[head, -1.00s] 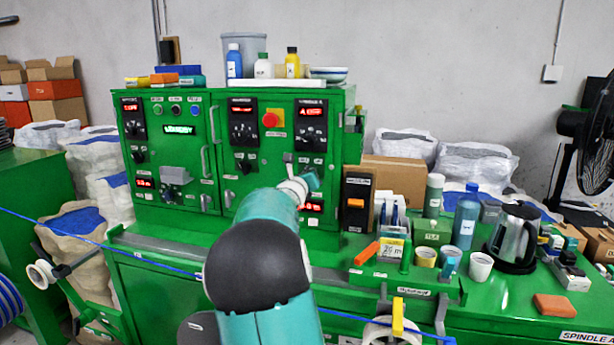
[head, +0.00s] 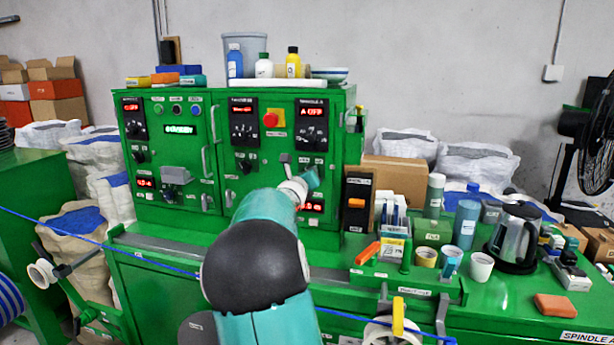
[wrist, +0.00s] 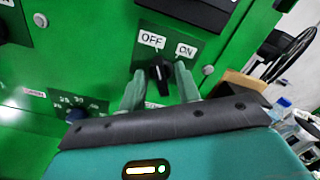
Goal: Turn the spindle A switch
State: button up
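The switch is a black rotary knob (wrist: 160,72) on the green panel, with an OFF label (wrist: 151,39) at its upper left and an ON label (wrist: 186,50) at its upper right. Its pointer looks nearer to OFF, though the exact angle is hard to tell. My gripper (wrist: 161,80) has one green finger on each side of the knob, with small gaps showing. In the head view my gripper (head: 312,177) is at the lower part of the right cabinet door and hides the knob. A red display (head: 312,112) above reads A OFF.
A red emergency button (head: 271,119) is on the cabinet to the left of the display. Another knob (wrist: 76,115) with a number scale is at lower left in the wrist view. A kettle (head: 514,238), cups and bottles stand on the bench at right.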

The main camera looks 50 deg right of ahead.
jog(key=v, duration=1.3)
jog(key=shift+s+a, duration=0.2)
jog(key=shift+a, duration=0.15)
jog(key=s+a+f+m+y, duration=0.4)
jog(key=a+m, duration=0.5)
jog(key=a, duration=0.6)
jog(key=s+a+f+m+g+y, duration=0.1)
jog(key=s+a+f+m+y, duration=0.3)
jog(key=s+a+m+y, duration=0.3)
jog(key=s+a+f+m+y, duration=0.5)
jog(key=a+m, duration=0.7)
jog(key=a, duration=1)
jog(key=shift+s+a+m+y, duration=0.3)
jog(key=shift+s+m, duration=0.1)
